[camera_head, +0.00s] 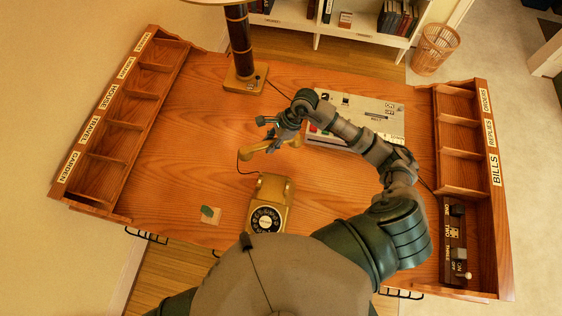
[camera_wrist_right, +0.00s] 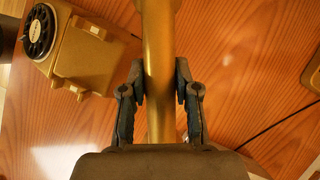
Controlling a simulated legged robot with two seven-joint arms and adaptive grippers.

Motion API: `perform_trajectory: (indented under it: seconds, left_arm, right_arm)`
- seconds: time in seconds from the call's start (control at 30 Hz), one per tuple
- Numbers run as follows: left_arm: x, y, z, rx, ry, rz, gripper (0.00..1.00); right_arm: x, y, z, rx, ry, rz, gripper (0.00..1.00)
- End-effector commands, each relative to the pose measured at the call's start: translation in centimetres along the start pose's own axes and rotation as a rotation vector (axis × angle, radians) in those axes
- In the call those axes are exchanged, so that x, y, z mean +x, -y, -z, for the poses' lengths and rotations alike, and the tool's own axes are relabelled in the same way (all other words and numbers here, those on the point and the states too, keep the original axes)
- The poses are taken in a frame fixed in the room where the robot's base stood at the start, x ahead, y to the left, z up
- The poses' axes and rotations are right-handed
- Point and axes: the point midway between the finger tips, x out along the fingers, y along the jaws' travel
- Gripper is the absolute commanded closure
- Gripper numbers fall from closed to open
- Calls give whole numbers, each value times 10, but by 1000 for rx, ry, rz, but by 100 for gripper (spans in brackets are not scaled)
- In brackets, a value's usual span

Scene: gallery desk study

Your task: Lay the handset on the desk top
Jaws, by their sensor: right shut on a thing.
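The yellow handset (camera_head: 256,151) is in my right gripper (camera_head: 282,139), which is shut around its bar. In the right wrist view the bar of the handset (camera_wrist_right: 158,60) runs upright between the two fingers of the gripper (camera_wrist_right: 158,85). The yellow rotary telephone body (camera_head: 272,198) stands on the wooden desk top (camera_head: 190,130), nearer to me than the handset. It also shows at the upper left of the right wrist view (camera_wrist_right: 85,55). A dark cord runs from the handset side toward the phone. I cannot tell whether the handset touches the desk. My left gripper is not in view.
Labelled pigeonholes (camera_head: 127,125) line the left edge, and more (camera_head: 460,135) the right. A lamp base (camera_head: 246,82) stands at the back. A grey panel box (camera_head: 375,118) lies behind my right forearm. The left-middle desk is clear.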

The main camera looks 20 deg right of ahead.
Motion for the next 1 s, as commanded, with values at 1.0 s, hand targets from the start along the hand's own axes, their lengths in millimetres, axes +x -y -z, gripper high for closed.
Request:
perform_trajectory:
  seconds: [1.0]
  left_arm:
    - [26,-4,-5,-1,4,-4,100]
  right_arm:
    - [102,6,104,435,-1,241,100]
